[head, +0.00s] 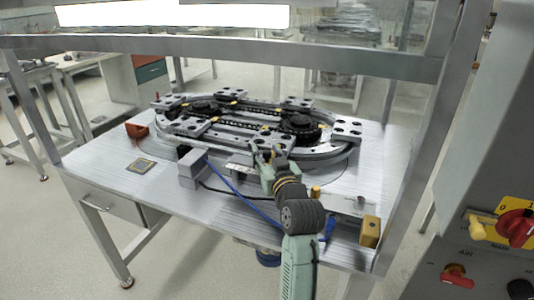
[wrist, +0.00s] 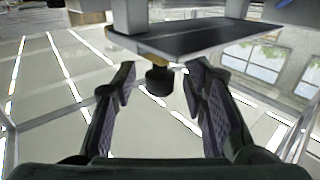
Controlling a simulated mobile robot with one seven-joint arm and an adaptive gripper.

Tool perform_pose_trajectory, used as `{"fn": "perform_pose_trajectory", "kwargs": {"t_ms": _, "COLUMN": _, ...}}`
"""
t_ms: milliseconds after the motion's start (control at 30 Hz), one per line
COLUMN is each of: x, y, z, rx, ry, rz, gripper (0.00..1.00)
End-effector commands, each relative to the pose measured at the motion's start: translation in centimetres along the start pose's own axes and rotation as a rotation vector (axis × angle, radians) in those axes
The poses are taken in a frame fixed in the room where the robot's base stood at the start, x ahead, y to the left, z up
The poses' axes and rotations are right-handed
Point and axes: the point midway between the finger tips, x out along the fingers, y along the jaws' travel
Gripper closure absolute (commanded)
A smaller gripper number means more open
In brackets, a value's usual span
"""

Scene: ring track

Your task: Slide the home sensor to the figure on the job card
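My gripper (head: 262,152) is at the front edge of the ring track (head: 330,152) in the head view. In the wrist view my gripper (wrist: 160,84) is open, with one dark finger on each side of a black knob (wrist: 158,80). A visible gap separates the knob from each finger. The knob hangs below a dark plate (wrist: 205,38) with a yellow-orange edge. I cannot tell whether the knob belongs to the home sensor. A pale marked strip (head: 238,168) lies just left of my gripper; its marks are too small to read. I cannot make out a job card or its figure.
The track stands on a metal table (head: 225,203). A yellow block (head: 370,231) stands at the right front. The table's front left is mostly clear.

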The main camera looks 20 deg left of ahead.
Motion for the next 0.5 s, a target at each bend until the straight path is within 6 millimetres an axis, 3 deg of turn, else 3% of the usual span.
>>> {"fn": "perform_pose_trajectory", "kwargs": {"t_ms": 500, "x": -0.04, "y": 0.0, "z": 0.01, "rx": 0.0, "ry": 0.0, "rz": 0.0, "gripper": 0.95}}
